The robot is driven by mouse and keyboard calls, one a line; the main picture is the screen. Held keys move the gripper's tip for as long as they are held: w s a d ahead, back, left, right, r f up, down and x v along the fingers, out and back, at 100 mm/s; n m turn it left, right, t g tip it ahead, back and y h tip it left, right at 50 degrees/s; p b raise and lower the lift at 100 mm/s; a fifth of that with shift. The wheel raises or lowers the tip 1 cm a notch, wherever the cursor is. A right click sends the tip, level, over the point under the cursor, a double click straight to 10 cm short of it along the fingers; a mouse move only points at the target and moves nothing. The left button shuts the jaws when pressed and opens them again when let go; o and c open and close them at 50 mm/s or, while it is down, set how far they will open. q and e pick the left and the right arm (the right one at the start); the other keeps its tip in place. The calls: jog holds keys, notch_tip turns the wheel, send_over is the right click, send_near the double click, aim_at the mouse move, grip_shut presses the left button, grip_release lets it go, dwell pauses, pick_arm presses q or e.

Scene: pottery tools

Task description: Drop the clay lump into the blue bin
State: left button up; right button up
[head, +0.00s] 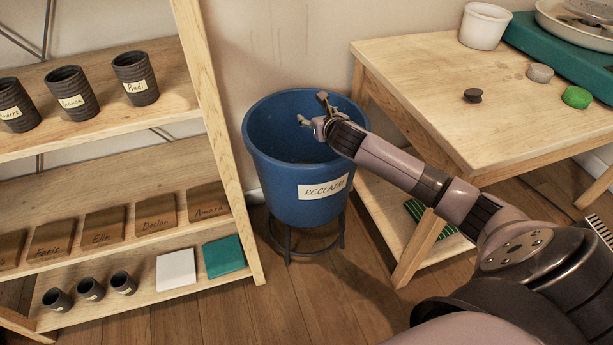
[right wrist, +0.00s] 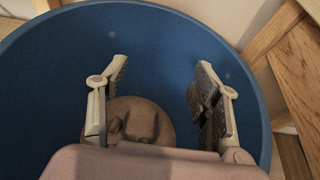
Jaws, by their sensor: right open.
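The blue bin (head: 300,195), labelled RECLAIM, stands upright on a dark metal stand between the shelf and the table. My right gripper (head: 313,108) is over the bin's mouth, with its fingers open and apart. In the head view the bin's front wall hides the lump. My left gripper is not in view.
A wooden shelf (head: 206,100) with dark cups and tiles stands close on the left. A wooden table (head: 430,75) on the right holds a white pot (head: 484,25), a green sponge (head: 577,97), a grey piece (head: 540,72) and a dark piece (head: 473,95).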

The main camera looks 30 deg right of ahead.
jog(key=v, duration=1)
jog(key=shift+s, duration=0.2)
